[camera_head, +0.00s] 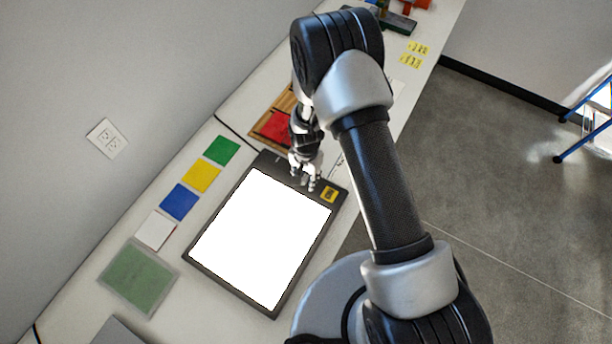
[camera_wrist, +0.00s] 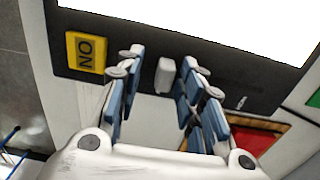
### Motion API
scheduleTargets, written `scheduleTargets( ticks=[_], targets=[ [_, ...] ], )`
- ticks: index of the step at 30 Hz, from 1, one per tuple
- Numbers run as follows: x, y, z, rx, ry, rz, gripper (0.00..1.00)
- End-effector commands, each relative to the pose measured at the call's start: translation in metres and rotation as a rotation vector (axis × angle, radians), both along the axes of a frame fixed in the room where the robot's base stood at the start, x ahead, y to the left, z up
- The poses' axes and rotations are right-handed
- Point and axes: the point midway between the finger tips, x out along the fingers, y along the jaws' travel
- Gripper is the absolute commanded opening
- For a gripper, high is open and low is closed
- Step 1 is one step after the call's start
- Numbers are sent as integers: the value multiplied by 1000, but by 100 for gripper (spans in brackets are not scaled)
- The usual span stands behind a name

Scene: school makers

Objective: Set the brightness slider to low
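The light pad (camera_head: 268,161) lies on the bench, a black-framed board with a bright white panel. A small mark (camera_wrist: 240,102) is on the strip to the right. My gripper (camera_wrist: 160,64) is open, pointing at the strip. Its blue-padded fingers stand on either side of the knob, with a visible gap on both sides. In the head view my gripper (camera_head: 304,178) hides the knob.
Green (camera_head: 222,150), yellow (camera_head: 201,176), blue (camera_head: 179,202) and white (camera_head: 155,230) squares lie left of the pad. A translucent green sheet (camera_head: 138,278) lies nearer. A wooden tray (camera_head: 262,128) with a red piece (camera_head: 277,127) is beyond the pad.

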Motion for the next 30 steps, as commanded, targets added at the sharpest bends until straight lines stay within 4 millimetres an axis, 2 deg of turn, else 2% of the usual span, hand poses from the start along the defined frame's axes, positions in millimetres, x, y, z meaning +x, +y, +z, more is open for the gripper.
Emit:
scheduleTargets(
  ticks=[5, 8, 18, 21, 24, 30],
  targets=[
    [1, 1, 4, 1, -3, 0, 35],
    [2, 1, 16, 1, -4, 0, 35],
    [2, 0, 86, 2, -5, 0, 35],
    [1, 0, 102, 1, -4, 0, 35],
    [1, 0, 113, 0, -1, 0, 35],
    [0, 0, 121, 0, 0, 0, 35]
  ],
)
